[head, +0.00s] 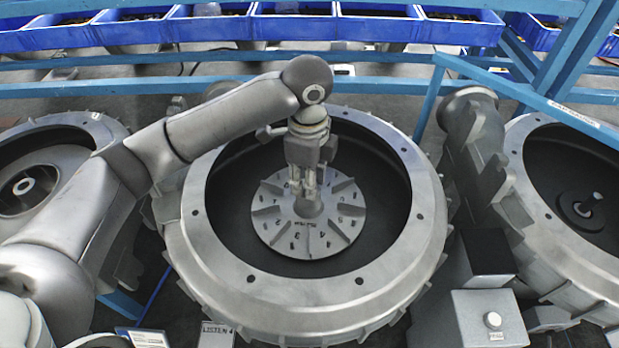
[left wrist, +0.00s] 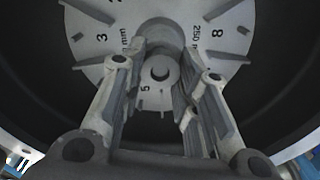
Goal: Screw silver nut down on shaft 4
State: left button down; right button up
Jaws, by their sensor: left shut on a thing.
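The middle housing (head: 225,268) holds a pale grey bladed wheel (head: 268,226) with printed numbers. My left gripper (head: 308,203) reaches down over the wheel's centre, its fingers pointing down. In the left wrist view, the fingers (left wrist: 163,78) are on both sides of a round light grey piece, which looks like the silver nut (left wrist: 158,94), and are shut on it. The dark end of the shaft (left wrist: 160,72) shows in the middle of that piece. In the head view, the fingers mostly hide the nut and shaft. How far down the nut sits cannot be told. My right gripper is out of view.
Another housing (head: 580,265) with a bare shaft stands at the right, and one (head: 75,128) at the left. A grey box with a round button (head: 490,318) stands front right. Blue bins (head: 290,27) and blue rails (head: 215,88) run along the back.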

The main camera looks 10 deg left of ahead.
pick_arm(q)
jog(key=m, duration=0.3)
jog(key=shift+w+a+m, duration=0.1)
jog(key=shift+a+m, duration=0.1)
jog(key=shift+m, duration=0.1)
jog(key=m, duration=0.4)
jog(key=shift+m, duration=0.3)
jog(key=c, duration=1.4)
grip_release()
jog(key=shift+a, duration=0.1)
jog(key=shift+w+f, duration=0.1)
